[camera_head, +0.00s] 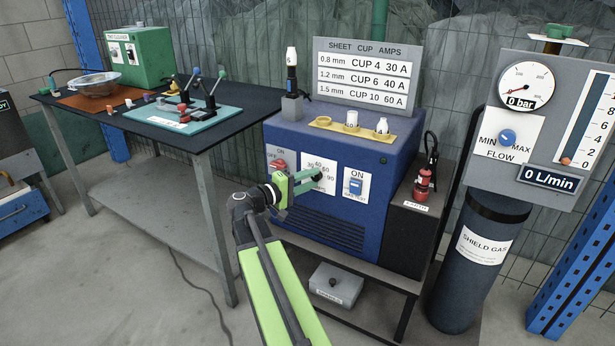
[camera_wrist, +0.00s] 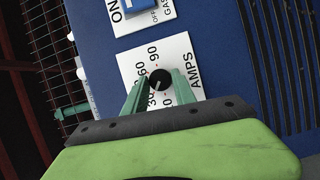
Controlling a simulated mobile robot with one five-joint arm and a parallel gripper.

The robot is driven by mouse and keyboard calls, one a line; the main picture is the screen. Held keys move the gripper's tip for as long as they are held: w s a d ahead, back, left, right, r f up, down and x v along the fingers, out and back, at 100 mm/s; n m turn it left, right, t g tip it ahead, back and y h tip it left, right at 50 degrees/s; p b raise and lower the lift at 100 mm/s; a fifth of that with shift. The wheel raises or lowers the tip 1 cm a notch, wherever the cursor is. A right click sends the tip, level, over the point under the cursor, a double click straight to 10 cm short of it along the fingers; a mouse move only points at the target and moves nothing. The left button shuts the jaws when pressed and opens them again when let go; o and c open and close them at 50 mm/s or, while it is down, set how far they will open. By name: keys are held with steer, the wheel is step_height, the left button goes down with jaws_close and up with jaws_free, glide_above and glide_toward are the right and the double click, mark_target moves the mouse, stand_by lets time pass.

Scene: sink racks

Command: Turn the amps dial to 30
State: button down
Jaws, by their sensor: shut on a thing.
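The amps dial (camera_wrist: 159,79) is a small black knob on a white card (camera_wrist: 182,57) on the blue welder front. In the wrist view my gripper (camera_wrist: 160,82) has its green fingers on both sides of the knob, shut on it. A pale mark on the knob seems to be on its lower-left side, towards the 30, but it is too small to read surely. In the camera_head view my gripper (camera_head: 318,175) reaches the amps card from the left and hides the dial. The 30, 60 and 90 show on the card (camera_head: 316,163).
The blue welder (camera_head: 335,225) has a red switch (camera_head: 278,165) left of the card and a blue switch (camera_head: 355,186) right of it. The sign above (camera_head: 365,72) pairs amps with thickness. A workbench (camera_head: 90,150) stands left, a gas cylinder (camera_head: 476,270) right.

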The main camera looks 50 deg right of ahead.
steer(key=shift+d+r+m+p, duration=0.1)
steer(key=shift+r+m+p, duration=0.05)
steer(key=shift+m+p, duration=0.3)
stand_by(0.3)
steer(key=c, duration=1)
jaws_free()
steer(key=a, duration=0.5)
steer(key=w+a, duration=0.1)
steer(key=a, duration=0.5)
steer(key=w+a+r+p, duration=0.1)
steer(key=a, duration=0.5)
steer(key=shift+w+a, duration=0.15)
steer(key=shift+w, duration=0.1)
